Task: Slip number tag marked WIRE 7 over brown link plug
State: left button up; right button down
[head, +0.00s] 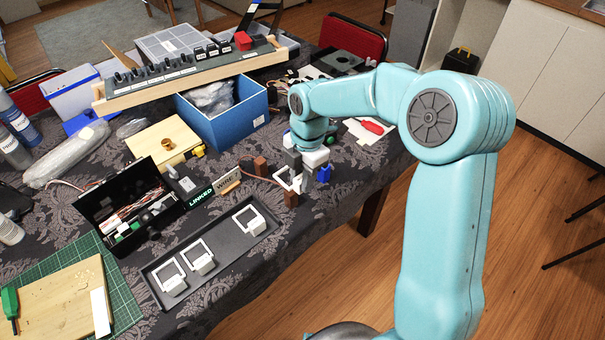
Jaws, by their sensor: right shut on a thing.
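My right gripper (293,167) is shut on a white square ring tag (283,184) and holds it just behind the near brown plug. Its marking is too small to read. The brown link plugs are two upright brown blocks: the near one (291,200) and the far one (260,166), with a reddish-brown wire (262,179) running between them. I cannot tell whether the held ring is around the near plug or beside it. Three more white ring tags lie in a dark grey tray (228,262): two at the left (202,261) and one at the right (250,221). My left gripper is not in view.
A small sign card on a wooden foot (229,186) and a "LINKED" sign (200,198) stand left of the plugs. A black open box with wires (110,208), a blue bin (226,125) and a blue piece (324,174) are close by. The table edge is near on the right.

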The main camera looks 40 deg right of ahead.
jog(key=shift+w+a+f+b, duration=0.1)
jog(key=shift+a+f+b, duration=0.1)
jog(key=shift+f+b, duration=0.25)
jog(key=shift+d+f+b, duration=0.1)
jog(key=shift+f+b, duration=0.3)
jog(key=shift+f, duration=0.3)
jog(key=shift+f+b, duration=0.65)
jog(key=shift+f, duration=0.15)
jog(key=shift+f+b, duration=0.4)
jog(key=shift+f, duration=0.15)
jog(key=shift+f+b, duration=1.95)
jog(key=shift+f, duration=0.85)
jog(key=c, duration=0.8)
grip_release()
jog(key=shift+r, duration=0.15)
jog(key=r, duration=0.5)
jog(key=d+r+p, duration=0.1)
jog(key=r, duration=0.4)
jog(key=d+r+p, duration=0.1)
jog(key=r, duration=0.5)
